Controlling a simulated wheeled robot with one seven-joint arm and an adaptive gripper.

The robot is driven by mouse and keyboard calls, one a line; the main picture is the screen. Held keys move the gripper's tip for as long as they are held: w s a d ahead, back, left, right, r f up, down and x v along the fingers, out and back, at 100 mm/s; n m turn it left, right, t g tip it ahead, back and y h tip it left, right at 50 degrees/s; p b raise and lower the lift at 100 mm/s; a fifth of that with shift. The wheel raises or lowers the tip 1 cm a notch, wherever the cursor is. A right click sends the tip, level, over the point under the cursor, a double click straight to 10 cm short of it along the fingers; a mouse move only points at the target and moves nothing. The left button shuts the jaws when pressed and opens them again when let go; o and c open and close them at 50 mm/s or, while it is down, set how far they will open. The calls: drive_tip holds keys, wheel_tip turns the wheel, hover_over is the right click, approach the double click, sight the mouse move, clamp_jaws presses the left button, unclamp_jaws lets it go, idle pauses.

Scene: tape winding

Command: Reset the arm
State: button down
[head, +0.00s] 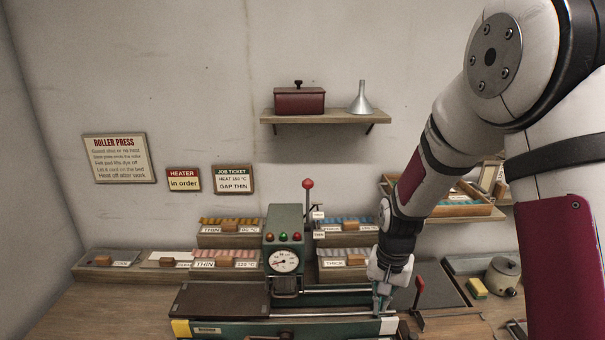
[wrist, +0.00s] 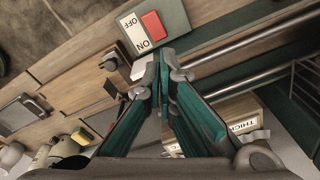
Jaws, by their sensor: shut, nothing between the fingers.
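My arm comes down from the upper right in the head view. My gripper (head: 382,300) points down at the right end of the green roller press (head: 284,232). In the wrist view my gripper (wrist: 164,62) has its green fingers brought together at the tips with nothing between them. Beyond the tips is a switch box (wrist: 150,24) with a red rocker and the words ON and OFF. I cannot tell whether the tips touch it. The press has a round dial, coloured lamps and a red-knobbed lever (head: 308,186) standing upright.
Trays of strips and wooden blocks (head: 225,258) stand left of and behind the press. A shelf (head: 325,117) holds a dark red box (head: 299,101) and a funnel (head: 361,98). A red-handled lever (head: 419,290), a yellow sponge (head: 475,288) and a small pot (head: 503,276) are at right.

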drive_tip(key=s+r+n+t, duration=0.1)
drive_tip(key=s+r, duration=0.3)
drive_tip(key=r, duration=0.7)
drive_tip(key=s+r+n+t, duration=0.4)
drive_tip(key=s+r, duration=1)
drive_tip(key=s, duration=0.5)
drive_tip(key=shift+r, duration=0.35)
